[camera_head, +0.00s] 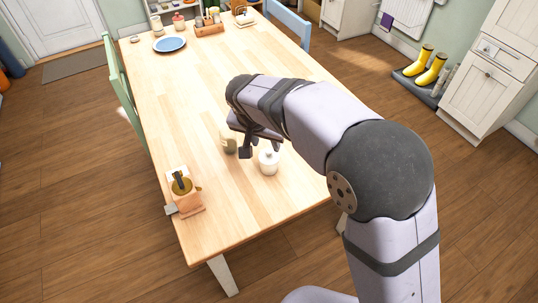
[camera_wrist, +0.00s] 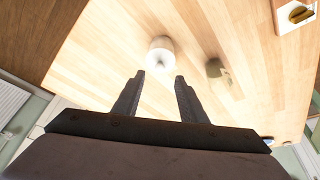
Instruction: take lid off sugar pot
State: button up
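The sugar pot is the small white pot (camera_head: 269,163) with its lid and small knob on, standing upright on the wooden table. In the wrist view the white pot (camera_wrist: 161,52) is seen from above, just beyond the fingertips. My gripper (camera_head: 258,148) is above the table, close to the pot in the head view. In the wrist view its two fingers (camera_wrist: 158,75) are spread apart with nothing between them. The gripper does not touch the pot in the wrist view.
A glass jar (camera_head: 228,141) stands left of the pot, close to my gripper; it also shows in the wrist view (camera_wrist: 217,70). A blue plate (camera_head: 170,44) and wooden tray (camera_head: 209,29) are at the far end.

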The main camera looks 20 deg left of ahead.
aim_at(269, 151)
jog(key=shift+p+x, duration=0.7)
jog(key=shift+x, duration=2.15)
grip_shut()
